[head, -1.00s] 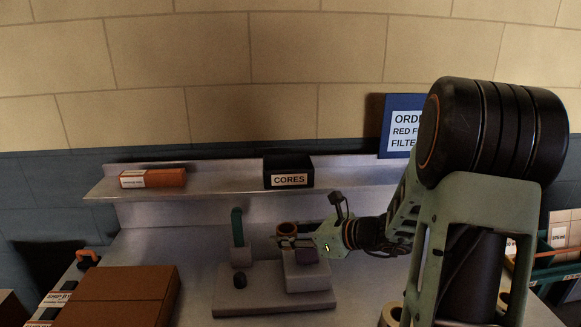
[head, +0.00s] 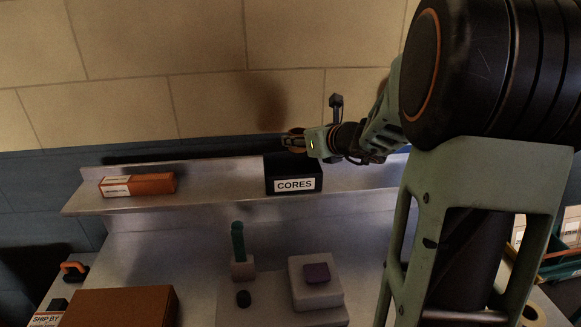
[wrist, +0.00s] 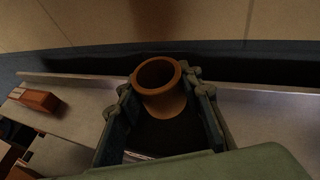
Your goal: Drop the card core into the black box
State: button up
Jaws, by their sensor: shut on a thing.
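The card core (wrist: 170,104), a short brown ring-shaped tube, is held between the two fingers of my gripper (wrist: 160,95) in the wrist view. In the head view my gripper (head: 293,141) is shut on it above the black box (head: 292,172). The box is labelled CORES and stands on the raised shelf. In the wrist view a dark area behind and below the core appears to be the box; the core and fingers hide part of it. The core looks clear of the box, above its rim.
An orange-brown carton (head: 138,185) lies on the shelf (head: 215,180) to the left. Below, a grey fixture holds a green-handled post (head: 238,243) and a white block (head: 313,283) with a purple pad. A large brown box (head: 120,308) sits front left.

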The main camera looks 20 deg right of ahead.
notch_tip(320, 180, down, 6)
jog(key=b, duration=0.5)
jog(key=shift+s, duration=0.15)
jog(key=shift+r, duration=0.1)
jog(key=o, duration=0.9)
jog(key=v, duration=1.2)
